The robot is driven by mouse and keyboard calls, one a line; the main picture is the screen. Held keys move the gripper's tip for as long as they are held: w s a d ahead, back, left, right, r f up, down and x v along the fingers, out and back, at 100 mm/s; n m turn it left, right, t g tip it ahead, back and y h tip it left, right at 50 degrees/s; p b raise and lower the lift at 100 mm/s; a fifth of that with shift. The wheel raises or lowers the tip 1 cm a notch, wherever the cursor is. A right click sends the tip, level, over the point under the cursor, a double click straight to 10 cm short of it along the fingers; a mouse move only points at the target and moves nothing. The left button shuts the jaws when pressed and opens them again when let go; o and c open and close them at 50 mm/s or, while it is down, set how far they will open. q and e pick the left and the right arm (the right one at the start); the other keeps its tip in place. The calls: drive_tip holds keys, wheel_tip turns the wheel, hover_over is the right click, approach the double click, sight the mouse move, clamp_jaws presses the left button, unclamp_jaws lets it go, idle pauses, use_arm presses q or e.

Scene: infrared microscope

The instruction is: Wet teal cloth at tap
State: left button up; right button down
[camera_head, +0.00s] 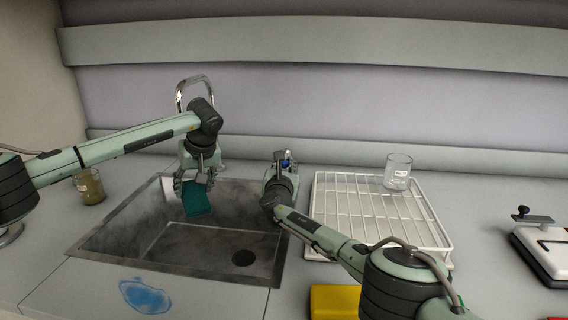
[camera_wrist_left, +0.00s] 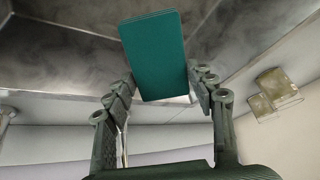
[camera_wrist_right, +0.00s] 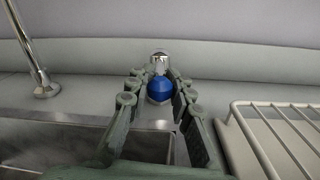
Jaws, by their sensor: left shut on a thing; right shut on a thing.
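The teal cloth (camera_head: 196,199) hangs over the sink basin, held in my left gripper (camera_head: 192,184). In the left wrist view the cloth (camera_wrist_left: 154,55) sits between the two fingers of my left gripper (camera_wrist_left: 160,88). The tap spout (camera_head: 194,84) arches up behind my left wrist; no water can be made out. My right gripper (camera_head: 282,162) is behind the sink's right rear corner. In the right wrist view its fingers (camera_wrist_right: 160,86) are shut around a blue knob (camera_wrist_right: 160,89) with a chrome top.
The steel sink (camera_head: 128,262) has a dark drain at its lower right. A white wire rack (camera_head: 325,215) with a glass beaker (camera_head: 397,172) stands right of it. An amber beaker (camera_head: 90,187) is at left.

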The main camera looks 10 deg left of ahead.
drive_tip(key=shift+d+n+y, duration=0.4)
drive_tip(key=shift+n+y, duration=0.2)
drive_tip(key=shift+y, duration=0.2)
drive_tip(key=shift+w, duration=0.1)
drive_tip(key=c, duration=1.6)
unclamp_jaws()
drive_tip(key=shift+f, duration=0.1)
drive_tip(key=v, duration=1.2)
